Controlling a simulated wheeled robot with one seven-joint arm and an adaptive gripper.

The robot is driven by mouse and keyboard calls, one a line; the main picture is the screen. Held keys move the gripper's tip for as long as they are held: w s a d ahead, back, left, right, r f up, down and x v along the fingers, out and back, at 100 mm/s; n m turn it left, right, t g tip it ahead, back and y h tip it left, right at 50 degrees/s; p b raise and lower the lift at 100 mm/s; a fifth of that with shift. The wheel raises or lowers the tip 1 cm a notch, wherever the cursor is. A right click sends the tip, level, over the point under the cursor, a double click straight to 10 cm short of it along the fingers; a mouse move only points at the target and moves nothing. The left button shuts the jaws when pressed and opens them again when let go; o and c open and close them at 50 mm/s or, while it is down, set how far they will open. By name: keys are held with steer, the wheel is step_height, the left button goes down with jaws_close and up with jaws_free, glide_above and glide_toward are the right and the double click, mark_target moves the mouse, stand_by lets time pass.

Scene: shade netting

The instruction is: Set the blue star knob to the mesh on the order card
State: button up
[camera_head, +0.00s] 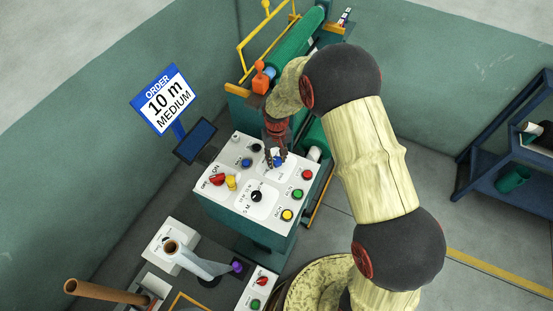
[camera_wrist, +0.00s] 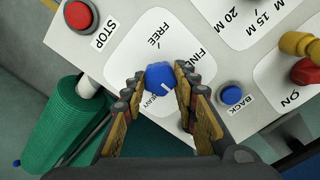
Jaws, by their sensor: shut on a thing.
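The blue star knob (camera_wrist: 160,76) sits on a white control panel, between the two fingers of my gripper (camera_wrist: 161,82) in the wrist view. The fingers are shut on it from both sides. A short white mark on the knob points to the lower right in that view. The printed words FREE and FINE show around it; another label below is partly hidden by a finger. In the head view, my gripper (camera_head: 276,157) comes down from above onto the blue knob (camera_head: 279,163). The order card (camera_head: 164,99) reads 10 m MEDIUM.
The panel (camera_head: 225,204) also holds a blue BACK button (camera_wrist: 231,94), a red STOP button (camera_wrist: 80,15), a black length knob (camera_head: 256,196), a red ON/OFF switch with a yellow part (camera_head: 231,183), and green and yellow buttons. A green roll (camera_wrist: 68,122) lies beside the panel.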

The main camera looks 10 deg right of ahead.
mark_target(276, 160)
stand_by(0.3)
steer(key=o, duration=1.1)
steer(key=shift+o, duration=0.2)
step_height(276, 160, up, 12)
